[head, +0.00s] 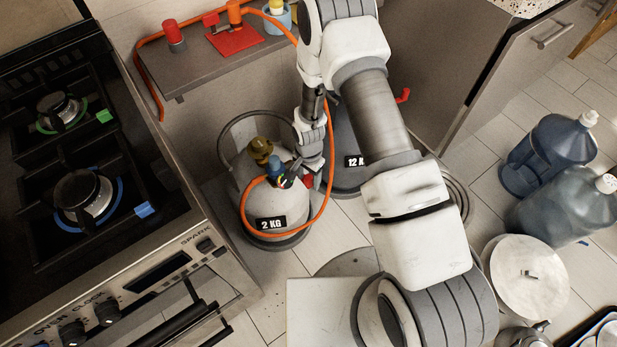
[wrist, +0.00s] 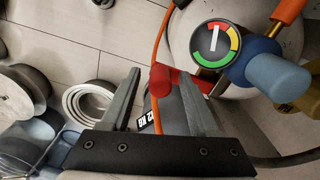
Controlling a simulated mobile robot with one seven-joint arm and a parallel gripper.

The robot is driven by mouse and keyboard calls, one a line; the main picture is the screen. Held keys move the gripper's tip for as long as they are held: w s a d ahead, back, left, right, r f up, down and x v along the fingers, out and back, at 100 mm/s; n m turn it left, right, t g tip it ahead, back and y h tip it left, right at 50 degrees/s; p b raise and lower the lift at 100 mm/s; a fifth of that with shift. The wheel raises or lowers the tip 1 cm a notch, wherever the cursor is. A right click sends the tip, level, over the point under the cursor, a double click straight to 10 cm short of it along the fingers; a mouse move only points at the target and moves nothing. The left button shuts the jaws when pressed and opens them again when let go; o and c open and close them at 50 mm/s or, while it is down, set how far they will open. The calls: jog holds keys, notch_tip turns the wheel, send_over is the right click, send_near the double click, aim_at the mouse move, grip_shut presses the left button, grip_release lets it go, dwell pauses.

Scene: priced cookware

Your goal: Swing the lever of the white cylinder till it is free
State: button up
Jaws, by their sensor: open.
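The white cylinder (head: 238,185) stands on the floor beside the stove with a "2 KG" label. On top are a brass valve (head: 260,150), a blue regulator part (head: 275,167) and an orange hose (head: 246,203). In the wrist view the round gauge (wrist: 215,45) and blue knob (wrist: 275,75) are close. A red lever (wrist: 162,78) shows at my gripper (wrist: 160,76), whose jaws are open. The lever lies between the fingertips and reaches past the right finger; I cannot tell whether it touches. In the head view my arm partly hides the lever.
A grey cylinder (head: 345,180) labelled "12 K…" stands just behind and right, partly hidden by my arm. The stove (head: 110,200) is close on the left, a shelf (head: 215,62) behind. Some floor in front is clear.

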jog(key=shift+c, duration=0.3)
grip_shut()
dwell(1.1)
